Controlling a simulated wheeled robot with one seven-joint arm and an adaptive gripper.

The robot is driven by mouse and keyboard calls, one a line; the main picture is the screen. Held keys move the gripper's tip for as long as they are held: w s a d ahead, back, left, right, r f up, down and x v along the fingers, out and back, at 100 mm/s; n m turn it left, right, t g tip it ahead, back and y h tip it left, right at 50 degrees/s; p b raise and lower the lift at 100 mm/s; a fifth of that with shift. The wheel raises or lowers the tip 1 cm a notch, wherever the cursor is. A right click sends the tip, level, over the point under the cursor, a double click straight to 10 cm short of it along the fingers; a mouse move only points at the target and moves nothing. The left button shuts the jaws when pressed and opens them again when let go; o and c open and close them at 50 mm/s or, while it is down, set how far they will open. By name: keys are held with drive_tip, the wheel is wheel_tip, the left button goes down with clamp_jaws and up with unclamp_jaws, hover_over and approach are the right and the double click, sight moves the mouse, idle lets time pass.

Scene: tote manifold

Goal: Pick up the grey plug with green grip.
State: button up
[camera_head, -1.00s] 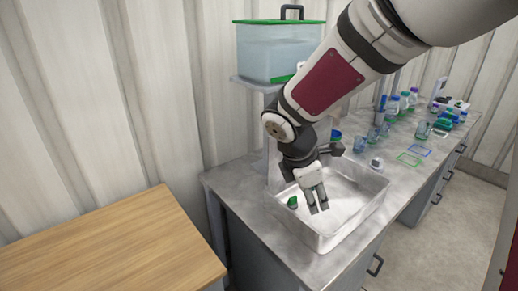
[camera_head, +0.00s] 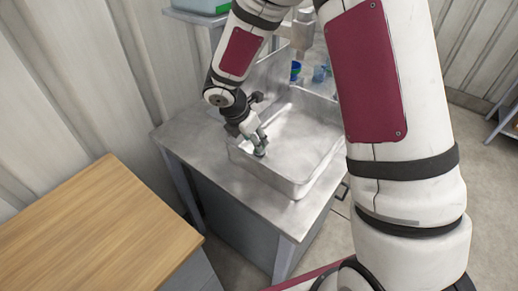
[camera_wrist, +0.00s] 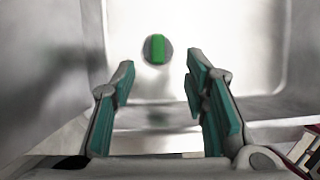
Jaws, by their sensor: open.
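The grey plug with green grip (camera_wrist: 158,48) lies in the metal tray-like sink basin (camera_wrist: 255,104), near its wall, in the wrist view. It is a round grey disc with an upright green bar across it. My gripper (camera_wrist: 160,80) is open, its two green-padded fingers on either side of the plug's line, with the plug just beyond the fingertips and nothing between them. In the head view my gripper (camera_head: 262,150) points down into the near left part of the basin (camera_head: 300,186). The plug is hidden there by the gripper.
The basin walls rise close around my gripper. A wooden table (camera_head: 95,225) stands at the left of the metal counter (camera_head: 190,140). A shelf (camera_head: 192,17) with a tank is behind. Blue-capped glassware (camera_head: 296,68) stands beyond the basin.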

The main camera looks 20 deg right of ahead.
drive_tip(key=shift+p+x, duration=0.3)
drive_tip(key=shift+x, duration=2.7)
drive_tip(key=shift+w, duration=0.2)
drive_tip(key=c, duration=0.6)
